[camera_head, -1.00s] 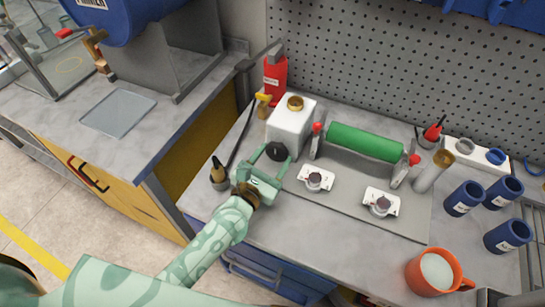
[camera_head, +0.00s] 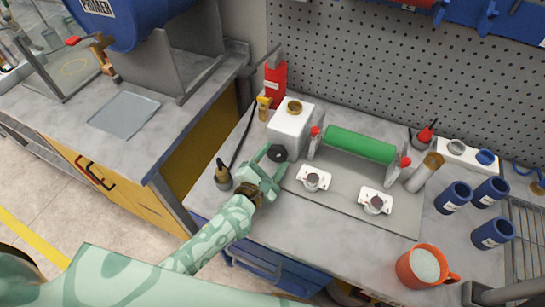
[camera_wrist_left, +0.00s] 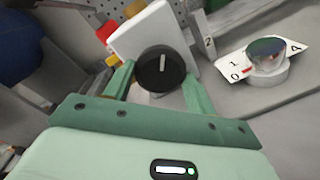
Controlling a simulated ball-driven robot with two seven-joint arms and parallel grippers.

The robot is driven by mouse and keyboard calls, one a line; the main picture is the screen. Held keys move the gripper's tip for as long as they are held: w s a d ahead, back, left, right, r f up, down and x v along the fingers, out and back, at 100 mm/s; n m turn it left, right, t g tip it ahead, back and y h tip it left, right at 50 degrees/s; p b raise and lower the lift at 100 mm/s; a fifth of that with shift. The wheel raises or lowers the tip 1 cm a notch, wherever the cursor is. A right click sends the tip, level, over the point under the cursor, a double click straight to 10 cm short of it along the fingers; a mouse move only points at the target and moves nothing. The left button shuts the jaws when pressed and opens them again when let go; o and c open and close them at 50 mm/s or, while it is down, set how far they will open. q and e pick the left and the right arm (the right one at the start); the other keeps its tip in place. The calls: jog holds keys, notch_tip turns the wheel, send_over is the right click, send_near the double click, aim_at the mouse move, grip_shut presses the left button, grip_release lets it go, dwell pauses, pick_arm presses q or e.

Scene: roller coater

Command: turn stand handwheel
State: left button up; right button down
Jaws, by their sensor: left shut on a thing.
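The handwheel, a round black knob with a pale mark on its face, is at the front of a white block-like container (camera_head: 289,127) with a brass cap. It shows in the head view (camera_head: 277,153) and, face-on, in the left wrist view (camera_wrist_left: 161,68). My left gripper (camera_head: 268,162) is shut on the handwheel, with one pale green finger on each side of it in the left wrist view. The fingers hide part of the knob's rim. My right gripper is not in view.
The green roller (camera_head: 360,145) stands right of the container, with two white dial plates (camera_head: 313,178) (camera_head: 375,201) in front. A dark bottle (camera_head: 222,176) stands close left of my gripper. An orange mug (camera_head: 422,267) and blue cups (camera_head: 453,198) are at the right.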

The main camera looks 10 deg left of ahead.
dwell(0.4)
pick_arm(q)
jog(key=o, duration=1)
jog(key=v, duration=1.6)
jog(key=shift+s+a, duration=0.15)
jog(key=shift+s, duration=0.05)
